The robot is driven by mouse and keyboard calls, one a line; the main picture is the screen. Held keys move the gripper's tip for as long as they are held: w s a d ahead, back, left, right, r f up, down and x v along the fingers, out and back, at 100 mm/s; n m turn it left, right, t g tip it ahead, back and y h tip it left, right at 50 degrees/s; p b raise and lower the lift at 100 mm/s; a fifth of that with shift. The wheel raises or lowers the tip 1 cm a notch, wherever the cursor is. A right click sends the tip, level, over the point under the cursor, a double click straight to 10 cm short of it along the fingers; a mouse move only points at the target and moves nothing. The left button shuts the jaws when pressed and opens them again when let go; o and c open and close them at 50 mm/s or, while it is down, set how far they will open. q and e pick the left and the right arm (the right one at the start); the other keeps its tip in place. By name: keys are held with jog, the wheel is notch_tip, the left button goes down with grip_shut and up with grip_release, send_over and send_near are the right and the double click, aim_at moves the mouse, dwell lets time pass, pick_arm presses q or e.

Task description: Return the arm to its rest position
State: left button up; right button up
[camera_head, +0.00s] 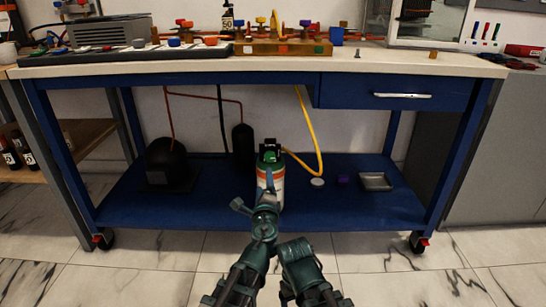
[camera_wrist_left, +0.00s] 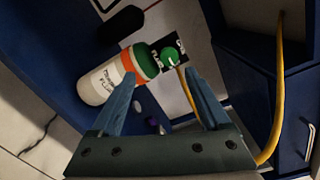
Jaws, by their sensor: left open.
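My left gripper (camera_head: 255,194) is on the lower middle of the head view, in front of the blue bench's lower shelf. It is open, and nothing shows between its fingers in the left wrist view (camera_wrist_left: 162,76). A white, orange and green cylinder (camera_head: 271,181) stands on the shelf behind the gripper, partly hidden by it. In the left wrist view the cylinder (camera_wrist_left: 112,78) looks tilted beyond the fingertips, with a green round part (camera_wrist_left: 171,56) at its top. The right gripper cannot be made out.
The blue lower shelf (camera_head: 225,209) also holds a black tank (camera_head: 167,163), a small metal tray (camera_head: 376,181) and a purple piece (camera_head: 343,178). A yellow hose (camera_head: 315,130) hangs under the worktop (camera_head: 180,65). The marble floor in front is clear.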

pick_arm(q)
jog(key=s+a+f+n+g+y, duration=0.3)
jog(key=a+f+n+g, duration=0.1)
jog(key=a+f+n, duration=0.3)
jog(key=s+a+f+n+g+y, duration=0.25)
jog(key=a+f+n+g, duration=0.2)
jog(key=a+n, duration=0.35)
jog(key=s+d+f+n+g+h, duration=0.1)
jog(key=s+f+n+g+h, duration=0.3)
jog(key=s, duration=0.3)
jog(key=s+d+f+n+g+h, duration=0.1)
jog(key=s+f+n+g+h, duration=0.2)
jog(key=s+f, duration=0.35)
jog(key=s+d+r+m+g+y+p, duration=0.15)
jog(key=d+r+p, duration=0.25)
jog(key=r+p, duration=0.45)
jog(key=s+d+r+m+p, duration=0.1)
jog(key=s+d+r+p, duration=0.25)
jog(key=r+p, duration=0.5)
jog(key=s+d+r+m+g+p, duration=0.15)
jog(key=d+r+p, duration=0.25)
jog(key=r+p, duration=0.45)
notch_tip(320, 180, up, 35)
jog(key=p, duration=3.4)
jog(key=shift+s, duration=0.45)
jog(key=shift+t, duration=0.25)
